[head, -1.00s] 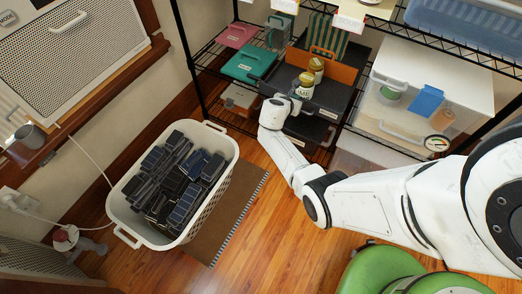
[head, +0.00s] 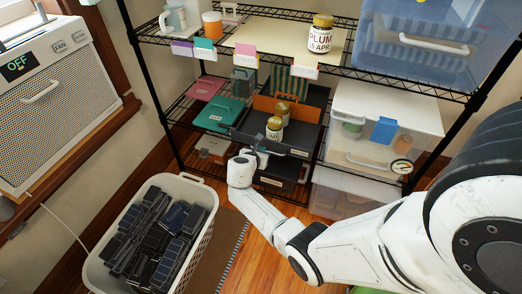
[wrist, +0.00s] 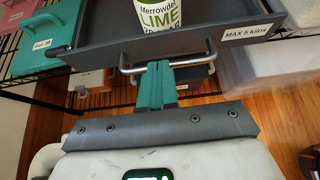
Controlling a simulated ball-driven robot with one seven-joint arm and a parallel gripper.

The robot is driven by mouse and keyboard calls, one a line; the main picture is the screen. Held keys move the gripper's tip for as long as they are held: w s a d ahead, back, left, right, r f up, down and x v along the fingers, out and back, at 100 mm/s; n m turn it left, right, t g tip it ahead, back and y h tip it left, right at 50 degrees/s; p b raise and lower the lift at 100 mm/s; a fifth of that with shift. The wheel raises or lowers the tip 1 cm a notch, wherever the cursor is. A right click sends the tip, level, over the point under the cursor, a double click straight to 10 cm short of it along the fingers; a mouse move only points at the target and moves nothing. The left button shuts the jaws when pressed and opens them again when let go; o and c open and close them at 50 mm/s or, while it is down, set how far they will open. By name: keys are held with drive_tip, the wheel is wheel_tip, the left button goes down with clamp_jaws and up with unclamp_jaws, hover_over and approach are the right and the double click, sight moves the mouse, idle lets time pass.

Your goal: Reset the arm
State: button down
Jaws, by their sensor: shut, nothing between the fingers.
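My white arm reaches from the right in the head view. My gripper (head: 262,158) is by the front of a dark grey tray (head: 247,133) on the middle shelf. In the wrist view, my gripper (wrist: 157,68) has its teal fingers together, with nothing between them. The fingers overlap the metal handle (wrist: 128,72) on the tray's front; I cannot tell whether they touch it. A jar (head: 274,129) with a gold lid stands in the tray, and its lime label shows in the wrist view (wrist: 161,14). A second jar is partly hidden behind it.
A black wire rack (head: 150,103) holds teal and pink cases, a clear bin (head: 345,175) and, higher up, a plum jar (head: 322,35). A white basket (head: 100,272) of dark devices stands on the floor at left. Some wooden floor between basket and rack is clear.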

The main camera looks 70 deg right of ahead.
drive_tip(key=p+v, duration=0.2)
drive_tip(key=v, duration=0.6)
drive_tip(key=shift+a, duration=0.15)
drive_tip(key=s+a+r+m+y+p, duration=0.2)
drive_tip(key=s+a+r+m+y, duration=0.2)
drive_tip(key=a, duration=0.5)
drive_tip(key=s+a+r+m+y+p, duration=0.3)
drive_tip(key=s+a+m, duration=0.3)
drive_tip(key=a+m, duration=0.2)
drive_tip(key=s+a+r+m+y+p, duration=0.3)
drive_tip(key=s+a+r+m, duration=0.3)
drive_tip(key=a, duration=0.4)
drive_tip(key=shift+m+t+y, duration=0.3)
drive_tip(key=shift+y, duration=0.6)
drive_tip(key=shift+r, duration=0.1)
